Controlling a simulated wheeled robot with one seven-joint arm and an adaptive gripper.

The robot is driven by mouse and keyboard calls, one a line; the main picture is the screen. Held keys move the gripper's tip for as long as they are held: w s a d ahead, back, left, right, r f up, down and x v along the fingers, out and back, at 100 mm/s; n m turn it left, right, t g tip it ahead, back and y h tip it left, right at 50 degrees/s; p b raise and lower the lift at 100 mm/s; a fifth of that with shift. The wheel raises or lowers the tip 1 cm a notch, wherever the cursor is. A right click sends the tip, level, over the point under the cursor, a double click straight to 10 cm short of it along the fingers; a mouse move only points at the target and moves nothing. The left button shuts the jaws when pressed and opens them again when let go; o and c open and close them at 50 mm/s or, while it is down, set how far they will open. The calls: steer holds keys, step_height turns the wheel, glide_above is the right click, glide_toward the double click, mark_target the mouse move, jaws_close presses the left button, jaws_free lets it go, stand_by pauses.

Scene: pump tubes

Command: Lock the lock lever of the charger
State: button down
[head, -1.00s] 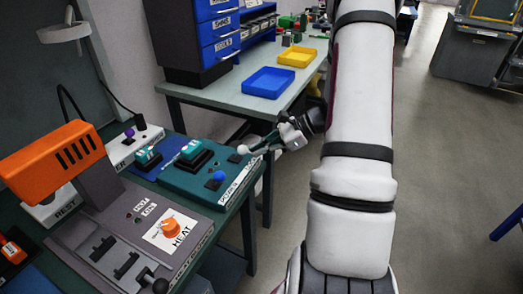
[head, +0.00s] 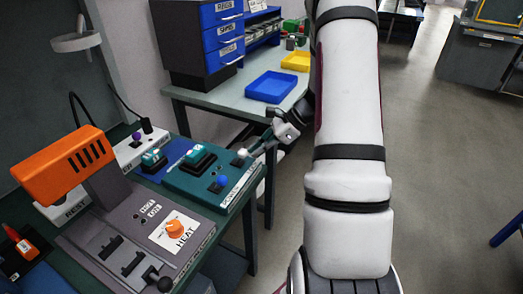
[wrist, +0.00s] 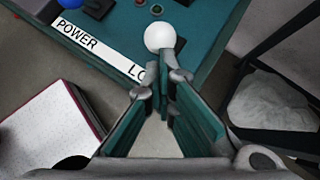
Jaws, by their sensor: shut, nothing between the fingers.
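The charger (head: 185,180) is a teal box on the green bench, with a white ball knob (head: 242,153) at its right front corner and a blue ball knob (head: 223,180) nearer me. In the wrist view the white knob (wrist: 160,37) sits just beyond my fingertips, above a label starting "LO", partly hidden by my fingers. The "POWER" label (wrist: 80,36) is left of it. My gripper (wrist: 163,80) is shut and empty. Its tips are right beside the white knob; whether they touch it I cannot tell. The knob's lever arm is hidden.
A grey heat station (head: 135,235) with an orange head (head: 70,165) stands on the near bench. A blue tray (head: 272,87) and a yellow tray (head: 297,60) lie on the far table.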

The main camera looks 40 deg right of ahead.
steer(key=shift+w+a+r+g+h+p, duration=0.25)
steer(key=shift+w+r+g+p, duration=0.15)
steer(key=shift+g+p, duration=0.15)
steer(key=shift+w+a+r+g+h+p, duration=0.15)
steer(key=shift+w+r+g+h+p, duration=0.2)
steer(key=shift+g, duration=0.2)
steer(key=g, duration=0.1)
steer(key=w, duration=0.1)
steer(key=w+m+g, duration=0.1)
steer(key=shift+a+r+g+h, duration=0.3)
steer(key=shift+h, duration=0.1)
steer(key=shift+s, duration=0.1)
steer(key=shift+r+p, duration=0.5)
steer(key=shift+r, duration=0.35)
steer(key=shift+d, duration=0.1)
